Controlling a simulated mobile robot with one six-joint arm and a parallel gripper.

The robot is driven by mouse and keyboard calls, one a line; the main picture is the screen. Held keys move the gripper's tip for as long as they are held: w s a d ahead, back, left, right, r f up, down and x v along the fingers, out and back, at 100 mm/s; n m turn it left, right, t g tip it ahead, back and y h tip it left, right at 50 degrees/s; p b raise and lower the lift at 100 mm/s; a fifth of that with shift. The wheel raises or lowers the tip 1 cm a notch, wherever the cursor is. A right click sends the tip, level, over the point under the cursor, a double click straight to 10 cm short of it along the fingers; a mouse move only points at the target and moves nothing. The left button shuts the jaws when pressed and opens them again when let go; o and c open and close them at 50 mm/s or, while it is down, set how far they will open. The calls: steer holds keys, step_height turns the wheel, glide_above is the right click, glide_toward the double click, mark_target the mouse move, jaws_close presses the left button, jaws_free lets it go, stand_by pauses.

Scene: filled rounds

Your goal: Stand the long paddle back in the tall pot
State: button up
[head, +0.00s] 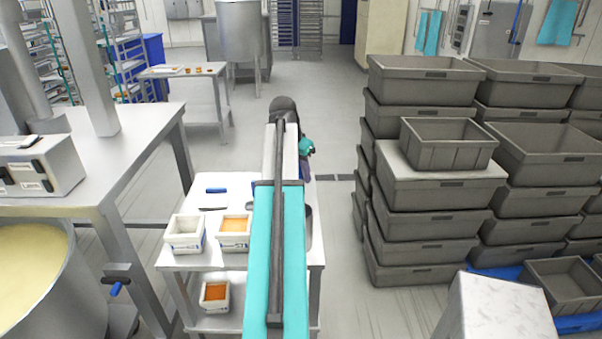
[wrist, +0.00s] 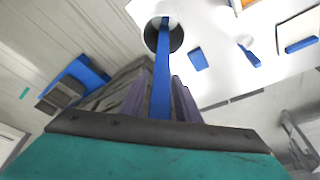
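The long blue paddle (wrist: 161,85) runs from between my gripper's purple fingers to the round mouth of the tall pot (wrist: 150,38) in the wrist view. Its far end overlaps the dark opening; how deep it sits inside cannot be told. My gripper (wrist: 160,85) appears shut on the paddle near its upper end, with a finger close on each side. In the head view my gripper (head: 306,168) is above the table's right side, partly hidden by my arm. Only a grey strip of the pot (head: 309,222) shows beside my arm. The paddle is hidden there.
The white worktable (head: 190,260) holds white tubs (head: 184,244) (head: 235,242) and a blue-handled tool (head: 216,190). Another tub (head: 215,305) is on the shelf below. Stacked grey crates (head: 430,225) stand to the right. Open floor (head: 335,150) lies ahead.

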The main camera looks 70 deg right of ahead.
steer(key=shift+o, duration=0.8)
steer(key=shift+r, duration=0.15)
steer(key=b+v, duration=0.3)
steer(key=v, duration=1)
steer(key=shift+a+r+b, duration=0.15)
steer(key=shift+r+b, duration=0.1)
steer(key=shift+b, duration=0.15)
stand_by(0.4)
